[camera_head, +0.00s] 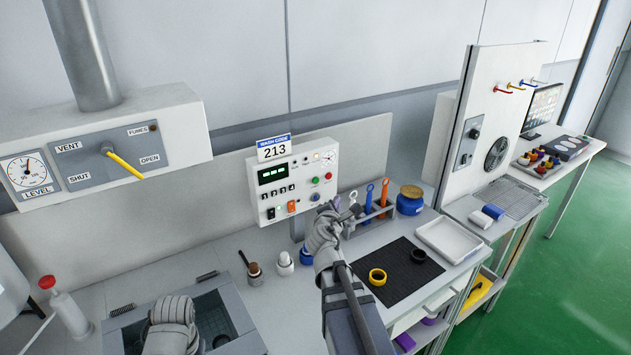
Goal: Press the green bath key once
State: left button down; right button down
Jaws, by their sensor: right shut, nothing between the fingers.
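The white control panel (303,159) stands at the back of the bench under a card reading "WASH CODE 213". The green key (315,181) is a small round button on the panel's right half, beside a red button (328,176) and above a blue one (315,197). My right gripper (340,206) is shut and empty, to the lower right of the green key. Depth makes it hard to tell how far it is from the panel; it appears apart from the key. My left gripper (172,322) is over the sunken basin at lower left; its fingers are unclear.
An orange switch (291,206) sits low on the panel. A rack with blue and orange tools (377,196) and a blue jar (410,200) stand right of it. A black mat (405,282) carries a yellow ring (377,277). Small bottles (285,264) stand in front.

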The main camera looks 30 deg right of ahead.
jog(key=shift+w, duration=0.25)
jog(key=shift+w+a, duration=0.2)
jog(key=shift+w, duration=1.9)
jog(key=shift+w+a, duration=0.15)
jog(key=shift+w, duration=1.95)
jog(key=shift+w, duration=0.1)
jog(key=shift+w, duration=0.3)
jog(key=shift+w+a, duration=0.1)
jog(key=shift+w, duration=0.3)
jog(key=shift+s, duration=0.8)
jog(key=shift+s+d, duration=0.15)
jog(key=shift+s, duration=1.1)
jog(key=shift+s+d, duration=0.1)
jog(key=shift+s, duration=1.15)
